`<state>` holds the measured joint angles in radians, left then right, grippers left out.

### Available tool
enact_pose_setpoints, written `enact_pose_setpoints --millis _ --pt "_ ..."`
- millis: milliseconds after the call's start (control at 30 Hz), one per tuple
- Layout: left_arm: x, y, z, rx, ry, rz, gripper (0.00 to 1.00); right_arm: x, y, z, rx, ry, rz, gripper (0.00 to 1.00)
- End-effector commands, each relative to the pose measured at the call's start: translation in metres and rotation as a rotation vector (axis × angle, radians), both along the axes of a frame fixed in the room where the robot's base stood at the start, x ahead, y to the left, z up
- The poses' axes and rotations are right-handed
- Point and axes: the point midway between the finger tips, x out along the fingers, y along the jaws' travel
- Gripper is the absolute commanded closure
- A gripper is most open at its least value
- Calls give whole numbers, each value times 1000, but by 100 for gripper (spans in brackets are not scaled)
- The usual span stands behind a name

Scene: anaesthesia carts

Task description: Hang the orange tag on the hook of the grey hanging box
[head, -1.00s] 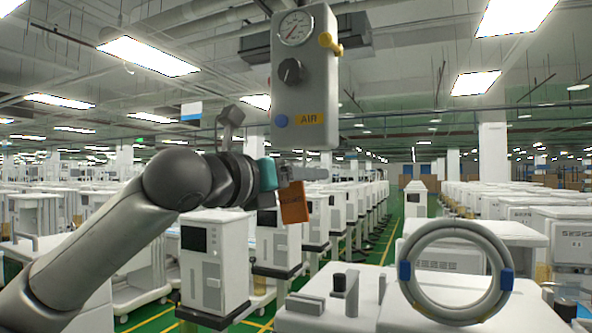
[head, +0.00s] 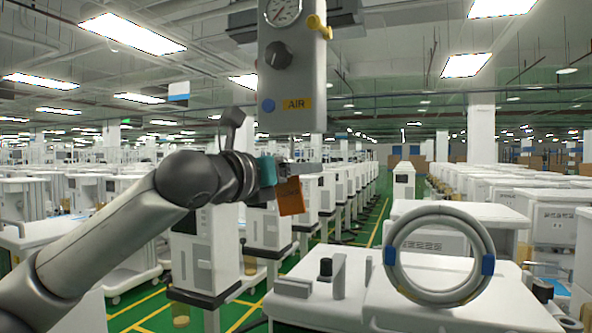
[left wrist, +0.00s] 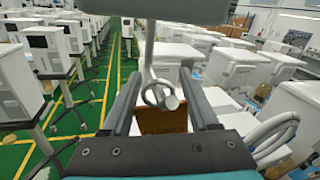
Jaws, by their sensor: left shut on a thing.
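The grey hanging box (head: 291,75) shows at the top of the head view, with a gauge, a black knob and an AIR label; its upper end is cut off. Its underside (left wrist: 180,8) crosses the top of the left wrist view. The hook (left wrist: 158,92) hangs below it on a thin rod, with a curled end. My left gripper (head: 303,167) is below the box, shut on the orange tag (head: 290,196). In the left wrist view the tag (left wrist: 162,122) is between the fingers, behind the hook's curl; I cannot tell whether they touch. My right gripper is out of view.
A large grey ring with blue bands (head: 487,264) stands at the right, over a white cart top (head: 350,300). White carts (head: 205,255) fill both sides. A green aisle (head: 352,232) with yellow lines runs between them.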

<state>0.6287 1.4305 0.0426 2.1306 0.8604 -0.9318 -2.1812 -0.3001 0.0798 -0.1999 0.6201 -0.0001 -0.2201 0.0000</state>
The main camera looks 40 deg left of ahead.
Motion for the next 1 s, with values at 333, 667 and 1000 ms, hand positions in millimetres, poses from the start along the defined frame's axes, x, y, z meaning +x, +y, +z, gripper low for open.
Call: enact_pose_setpoints --millis 333,667,1000 --pt "0 0 0 0 1 0 100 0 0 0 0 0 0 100" --pt "0 0 0 0 1 0 9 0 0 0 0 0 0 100" --pt "-1 0 0 0 1 1 5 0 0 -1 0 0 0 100"
